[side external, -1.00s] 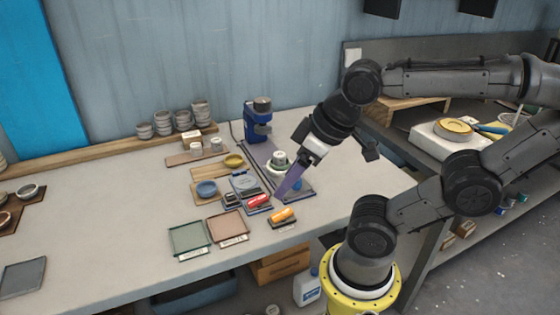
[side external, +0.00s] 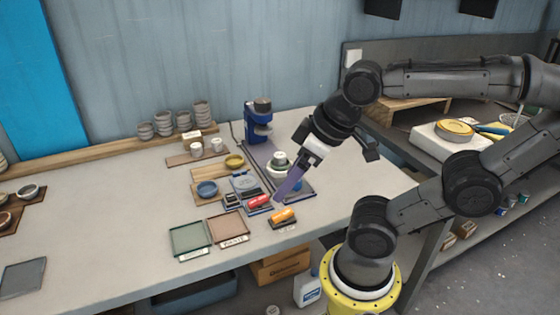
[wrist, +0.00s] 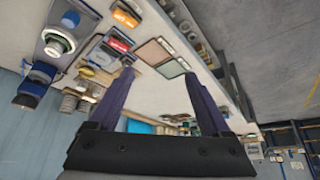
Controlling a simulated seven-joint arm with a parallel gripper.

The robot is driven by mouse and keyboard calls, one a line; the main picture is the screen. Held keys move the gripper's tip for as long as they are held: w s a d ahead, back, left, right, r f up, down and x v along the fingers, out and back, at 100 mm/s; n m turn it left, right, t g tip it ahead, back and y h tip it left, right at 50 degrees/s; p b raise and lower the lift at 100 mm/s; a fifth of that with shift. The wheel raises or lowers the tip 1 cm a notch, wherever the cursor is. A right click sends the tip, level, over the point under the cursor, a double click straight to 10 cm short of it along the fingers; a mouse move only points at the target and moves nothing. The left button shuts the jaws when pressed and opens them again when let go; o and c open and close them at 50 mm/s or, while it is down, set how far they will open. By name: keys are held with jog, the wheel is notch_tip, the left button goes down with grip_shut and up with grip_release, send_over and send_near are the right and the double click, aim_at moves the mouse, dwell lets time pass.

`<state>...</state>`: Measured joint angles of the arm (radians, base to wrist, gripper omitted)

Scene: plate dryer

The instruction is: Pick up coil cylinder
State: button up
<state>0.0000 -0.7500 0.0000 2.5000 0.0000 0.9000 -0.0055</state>
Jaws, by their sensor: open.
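No object is clearly recognisable as the coil cylinder. Candidates are a red cylinder (side external: 258,201) and an orange cylinder (side external: 283,215), each lying on a small dark base on the bench. The red one (wrist: 118,44) and the orange one (wrist: 125,18) also show in the wrist view, towards the top. A white round piece with a green top (side external: 279,160) stands farther back, beside the blue machine. My gripper (side external: 280,198) points down over the bench near the red and orange cylinders, in front of part of the scene. In the wrist view its two purple fingers (wrist: 159,75) are apart and empty.
A green tray (side external: 190,238) and a brown tray (side external: 228,227) lie at the front. A blue bowl (side external: 207,189) and a yellow bowl (side external: 234,161) sit behind. A blue machine (side external: 257,122) and stacked grey bowls (side external: 201,111) stand at the back. The bench's left middle is clear.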

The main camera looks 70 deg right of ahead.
jog(key=w+d+r+n+h, duration=0.2)
jog(key=w+d+r+n, duration=0.15)
jog(key=n, duration=0.95)
jog(key=n+g+h, duration=0.2)
jog(key=n+g, duration=0.3)
jog(key=n, duration=0.3)
send_over(280, 155)
jog(key=s+a, duration=0.1)
jog(key=a, duration=0.2)
jog(key=f, duration=1.1)
jog(key=shift+s+d+f, duration=0.2)
jog(key=shift+d+f, duration=0.05)
jog(key=shift+f, duration=0.1)
jog(key=shift+w+x, duration=0.25)
jog(key=shift+x, duration=1.15)
jog(key=shift+w+x, duration=0.25)
jog(key=shift+x, duration=1.15)
jog(key=shift+c, duration=0.4)
